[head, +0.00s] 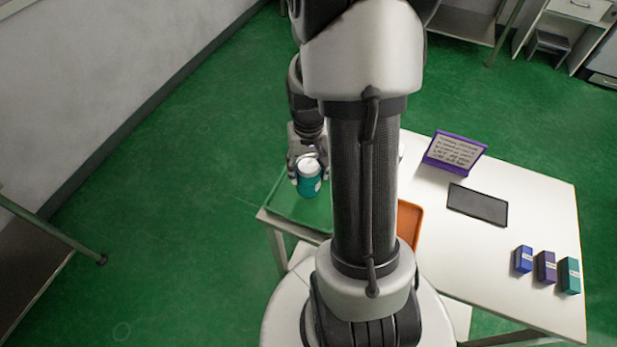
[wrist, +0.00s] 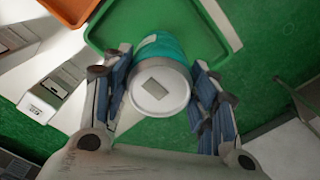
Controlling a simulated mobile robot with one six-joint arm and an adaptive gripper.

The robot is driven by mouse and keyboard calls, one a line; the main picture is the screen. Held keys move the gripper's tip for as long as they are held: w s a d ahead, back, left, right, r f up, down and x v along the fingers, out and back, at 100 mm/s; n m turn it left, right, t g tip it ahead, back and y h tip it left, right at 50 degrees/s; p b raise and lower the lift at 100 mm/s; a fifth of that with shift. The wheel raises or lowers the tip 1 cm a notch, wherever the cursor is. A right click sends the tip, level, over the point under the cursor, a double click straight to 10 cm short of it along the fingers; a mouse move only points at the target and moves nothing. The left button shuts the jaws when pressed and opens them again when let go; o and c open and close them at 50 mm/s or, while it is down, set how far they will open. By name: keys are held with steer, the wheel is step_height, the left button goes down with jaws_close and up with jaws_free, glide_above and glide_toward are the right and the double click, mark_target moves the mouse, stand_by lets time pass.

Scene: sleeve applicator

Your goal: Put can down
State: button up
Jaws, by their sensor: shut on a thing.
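A teal can (head: 309,180) with a white lid is held in my gripper (head: 305,158) at the left end of the white table. In the wrist view the can (wrist: 160,88) sits between the two finger pads of my gripper (wrist: 160,95), lid toward the camera. A green tray (head: 287,212) lies on the table's left end. The can is over this tray, whose floor and rim also show in the wrist view (wrist: 225,27). I cannot tell whether the can's base touches the tray.
An orange tray (head: 409,222) is right of the green tray, partly hidden by my arm. The white table (head: 525,200) also bears a purple-framed sign (head: 455,151), a dark flat panel (head: 477,205), and blue (head: 523,260), purple (head: 545,267) and teal (head: 569,276) boxes.

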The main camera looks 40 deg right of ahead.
steer(key=shift+f+b, duration=0.45)
steer(key=shift+f, duration=1.35)
steer(key=shift+f, duration=0.15)
steer(key=o, duration=1.3)
steer(key=shift+o, duration=0.2)
